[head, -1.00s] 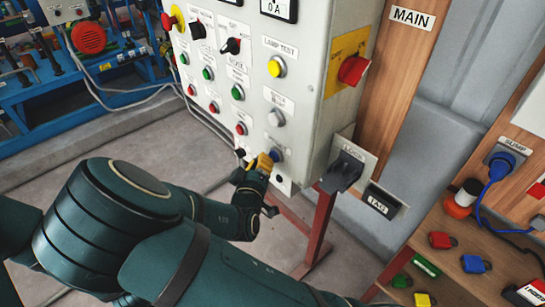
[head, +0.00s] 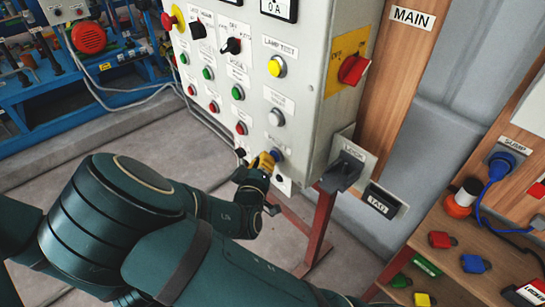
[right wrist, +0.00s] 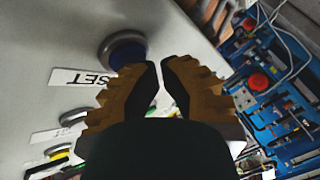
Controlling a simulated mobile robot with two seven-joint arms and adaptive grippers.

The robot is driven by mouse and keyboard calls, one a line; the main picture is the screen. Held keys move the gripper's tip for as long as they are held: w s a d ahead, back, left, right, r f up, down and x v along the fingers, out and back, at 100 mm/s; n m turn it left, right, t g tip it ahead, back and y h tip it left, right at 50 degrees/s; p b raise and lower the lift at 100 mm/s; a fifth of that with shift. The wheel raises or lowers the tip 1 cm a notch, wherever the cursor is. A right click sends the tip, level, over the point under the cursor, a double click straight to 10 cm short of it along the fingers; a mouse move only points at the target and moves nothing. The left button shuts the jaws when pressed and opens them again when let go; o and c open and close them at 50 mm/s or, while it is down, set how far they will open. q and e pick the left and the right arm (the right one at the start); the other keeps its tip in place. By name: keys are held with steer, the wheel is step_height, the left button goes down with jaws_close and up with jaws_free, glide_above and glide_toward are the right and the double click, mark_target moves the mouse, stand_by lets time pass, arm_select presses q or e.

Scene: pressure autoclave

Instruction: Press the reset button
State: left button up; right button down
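The reset button is a round blue button (head: 277,155) low on the front of the grey control panel (head: 312,135). In the right wrist view the blue button (right wrist: 125,52) sits in a grey ring beside a white label ending in "SET". My right gripper (head: 265,160) is at the panel front, just left of the button. In the right wrist view its two ridged yellow-brown fingers (right wrist: 160,66) are nearly together and empty, with their tips close to the button's edge. I cannot tell whether they touch it. My left gripper is not in view.
Above the button are a grey-white button (head: 276,117) and a yellow lamp-test button (head: 277,66). A red rotary switch (head: 353,69) is on the panel's side. A dark lever (head: 345,172) juts out at lower right. A wooden shelf (head: 462,247) holds coloured padlocks.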

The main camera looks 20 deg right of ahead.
steer(key=shift+d, duration=0.15)
stand_by(0.3)
steer(key=shift+s+a, duration=0.25)
steer(key=shift+a, duration=0.55)
steer(key=a, duration=0.1)
steer(key=s+a+p, duration=0.1)
steer(key=a, duration=0.2)
steer(key=shift+s+a+p, duration=0.35)
steer(key=shift+a, duration=0.05)
stand_by(0.6)
